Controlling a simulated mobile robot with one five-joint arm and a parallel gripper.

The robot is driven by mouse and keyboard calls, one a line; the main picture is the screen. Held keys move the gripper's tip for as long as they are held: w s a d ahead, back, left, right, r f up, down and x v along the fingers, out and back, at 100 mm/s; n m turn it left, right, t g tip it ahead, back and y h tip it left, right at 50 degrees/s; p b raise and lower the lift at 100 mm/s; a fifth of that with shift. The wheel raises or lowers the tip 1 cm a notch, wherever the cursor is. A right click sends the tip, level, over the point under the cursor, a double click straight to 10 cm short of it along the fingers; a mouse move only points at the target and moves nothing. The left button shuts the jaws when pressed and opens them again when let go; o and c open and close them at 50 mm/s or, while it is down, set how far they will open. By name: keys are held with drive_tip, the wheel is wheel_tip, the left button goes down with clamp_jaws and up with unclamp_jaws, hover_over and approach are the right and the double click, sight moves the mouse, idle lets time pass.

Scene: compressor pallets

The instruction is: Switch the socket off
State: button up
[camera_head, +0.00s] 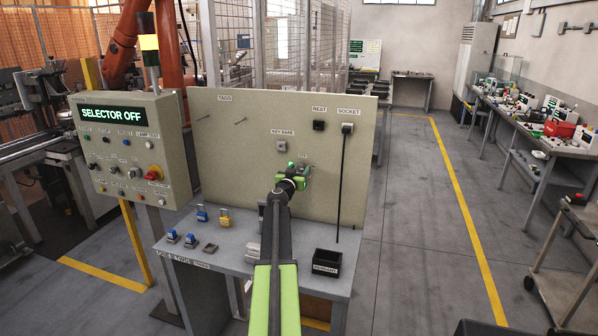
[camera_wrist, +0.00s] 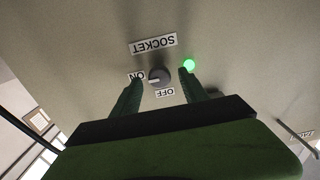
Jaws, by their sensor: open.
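In the wrist view, which looks upside down, a round grey knob (camera_wrist: 159,76) sits on the beige panel beside a SOCKET label (camera_wrist: 153,43). Its pale mark points toward the ON label (camera_wrist: 137,76); the OFF label (camera_wrist: 165,93) is to one side. A green lamp (camera_wrist: 190,65) glows beside it. My gripper (camera_head: 302,173) is open, its two green fingers on either side of the knob; I cannot tell whether they touch it. In the head view my gripper hides the knob. A wall socket (camera_head: 347,128) at the panel's upper right has a black cord (camera_head: 341,185) hanging down.
A grey key safe (camera_head: 281,147) and a black nest (camera_head: 319,125) are on the panel. Padlocks (camera_head: 224,218) and a black bin (camera_head: 326,262) stand on the table below. A control box (camera_head: 135,150) reading SELECTOR OFF stands left. Open floor lies to the right.

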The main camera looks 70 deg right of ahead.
clamp_jaws()
idle(0.3)
drive_tip(key=shift+n, duration=0.3)
drive_tip(key=n, duration=0.4)
drive_tip(key=shift+n, duration=0.3)
drive_tip(key=n, duration=0.4)
drive_tip(key=shift+w, duration=0.1)
drive_tip(key=n, duration=0.4)
drive_tip(key=shift+f+n, duration=0.1)
drive_tip(key=shift+n, duration=2.2)
drive_tip(key=shift+f, duration=0.1)
